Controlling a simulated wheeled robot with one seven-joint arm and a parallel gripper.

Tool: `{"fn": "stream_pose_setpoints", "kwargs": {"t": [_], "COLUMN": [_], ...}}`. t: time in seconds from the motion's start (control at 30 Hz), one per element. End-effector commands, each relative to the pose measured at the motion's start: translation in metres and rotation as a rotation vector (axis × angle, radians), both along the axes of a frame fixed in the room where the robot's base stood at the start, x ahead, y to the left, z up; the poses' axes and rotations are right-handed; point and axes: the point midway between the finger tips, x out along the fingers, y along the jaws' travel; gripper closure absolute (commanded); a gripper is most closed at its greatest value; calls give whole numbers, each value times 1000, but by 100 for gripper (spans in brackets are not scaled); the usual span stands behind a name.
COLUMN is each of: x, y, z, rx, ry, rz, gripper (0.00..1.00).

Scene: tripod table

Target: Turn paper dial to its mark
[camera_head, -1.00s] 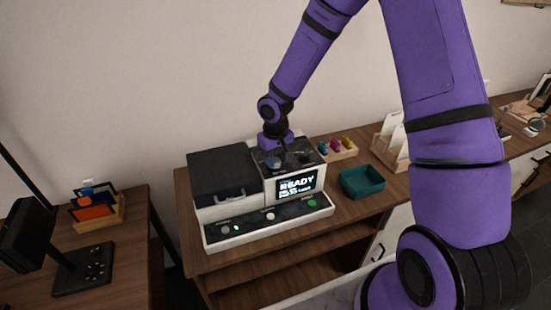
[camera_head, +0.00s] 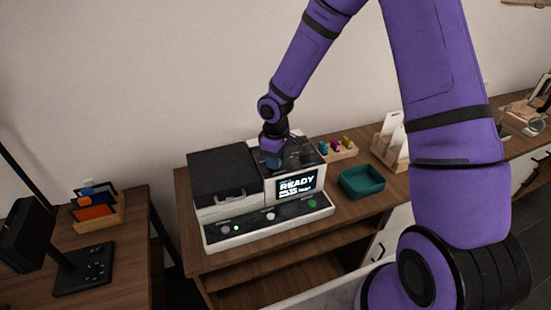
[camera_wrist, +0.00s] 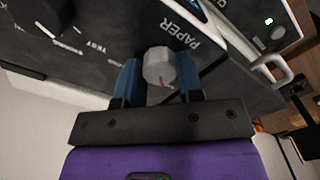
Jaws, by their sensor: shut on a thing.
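The paper dial (camera_wrist: 159,64) is a light grey faceted knob with a red pointer line, beside the printed word PAPER on the dark top panel of the machine. In the wrist view my gripper (camera_wrist: 157,74) has its two blue fingers on either side of the dial, shut on it. The red line points toward the lower right of that picture, near the right finger. The dial's mark cannot be made out. In the head view my gripper (camera_head: 273,158) is down at the machine's top (camera_head: 300,146) and hides the dial.
A dark knob (camera_wrist: 50,12) stands near the word TEST. The machine's screen (camera_head: 297,185) reads READY, above a button strip (camera_head: 270,216). A dark lid with a handle (camera_head: 225,175) is to the left. A teal tray (camera_head: 362,181) and a small rack (camera_head: 338,149) stand to the right.

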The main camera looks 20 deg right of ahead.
Motion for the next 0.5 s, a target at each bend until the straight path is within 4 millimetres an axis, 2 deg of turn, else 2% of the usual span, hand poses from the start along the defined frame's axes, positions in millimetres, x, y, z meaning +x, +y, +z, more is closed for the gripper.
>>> {"fn": "stream_pose_setpoints", "kwargs": {"t": [0.43,0.47,0.5], "x": [0,0,0], "y": [-1,-1,-1], "z": [0,0,0], "rx": [-1,-1,-1], "ry": [1,1,1], "rz": [12,12,12], "gripper": [89,63,54]}}
